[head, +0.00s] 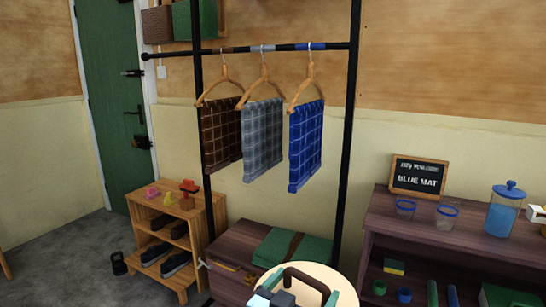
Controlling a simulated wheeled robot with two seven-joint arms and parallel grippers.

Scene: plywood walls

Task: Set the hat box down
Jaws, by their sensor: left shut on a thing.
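The hat box (344,290) shows at the bottom edge as a round cream top with a dark arched handle. Its sides and underside are out of the picture. My left gripper (283,297) is at the handle on the near left of the top, shut on the hat box. Most of this gripper is cut off by the bottom edge. What is under the box is hidden. My right gripper is not in view.
Behind the box is a low dark wooden chest (236,240) with folded green cloth (290,248). A clothes rail (270,48) holds three cloths. A shoe rack (176,232) stands left. A shelf unit (470,232) at right carries a sign (418,176) reading "BLUE MAT" and jars.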

